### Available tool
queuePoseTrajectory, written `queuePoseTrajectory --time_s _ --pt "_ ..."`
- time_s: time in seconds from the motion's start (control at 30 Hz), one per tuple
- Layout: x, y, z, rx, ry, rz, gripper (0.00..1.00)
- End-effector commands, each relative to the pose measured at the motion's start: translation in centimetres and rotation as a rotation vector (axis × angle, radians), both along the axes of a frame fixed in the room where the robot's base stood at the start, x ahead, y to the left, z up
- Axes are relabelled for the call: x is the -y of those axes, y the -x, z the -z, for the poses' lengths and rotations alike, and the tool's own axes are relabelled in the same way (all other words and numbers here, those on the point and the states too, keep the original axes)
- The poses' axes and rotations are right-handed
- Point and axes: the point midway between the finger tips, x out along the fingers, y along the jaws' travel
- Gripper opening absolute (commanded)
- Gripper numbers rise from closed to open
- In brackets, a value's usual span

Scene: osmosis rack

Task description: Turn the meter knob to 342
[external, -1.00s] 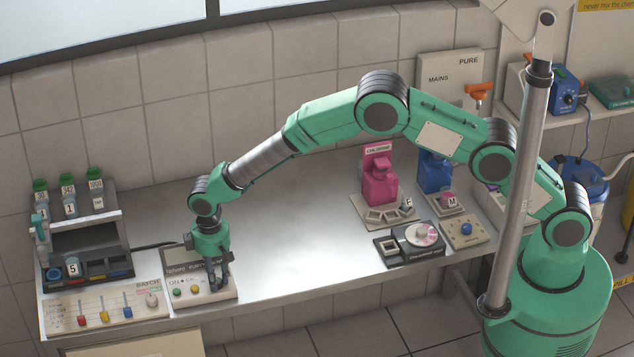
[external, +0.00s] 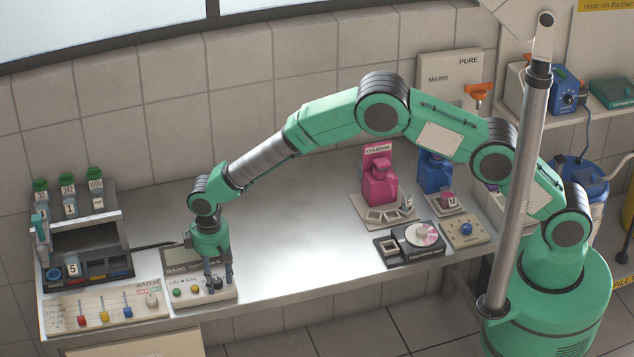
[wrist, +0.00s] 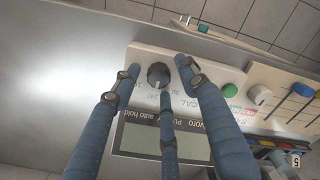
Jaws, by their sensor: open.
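The meter (external: 172,285) is a pale box with a dark display, at the front left of the bench. Its dark round knob (external: 214,283) sits on its right part. In the wrist view the knob (wrist: 158,72) shows a light mark on its display side, and printed labels around it are partly hidden. My gripper (external: 219,281) points down over the knob with its fingers spread. In the wrist view my gripper (wrist: 157,78) has fingers on both sides of the knob and one on the display side, with gaps visible. A bottle labelled 342 (external: 69,190) stands in the back left rack.
A panel with coloured sliders (external: 105,305) lies left of the meter. A dark rack unit (external: 85,245) stands behind it. The bench right of the meter is clear up to a disc device (external: 418,238) and a pink bottle (external: 379,186).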

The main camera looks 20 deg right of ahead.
Motion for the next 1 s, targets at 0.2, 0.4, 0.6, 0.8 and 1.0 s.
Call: queuePoseTrajectory --time_s 0.2,0.4,0.6,0.8,1.0 --pt "0.0 0.0 -0.4 -0.001 0.001 0.000 0.43" --pt "0.0 0.0 -2.2 0.001 -0.002 0.000 0.43" --pt "0.0 0.0 -5.2 0.001 -0.002 0.000 0.43" --pt "0.0 0.0 -8.5 0.001 -0.001 0.000 0.43" --pt "0.0 0.0 -10.9 0.001 -0.001 0.000 0.43"
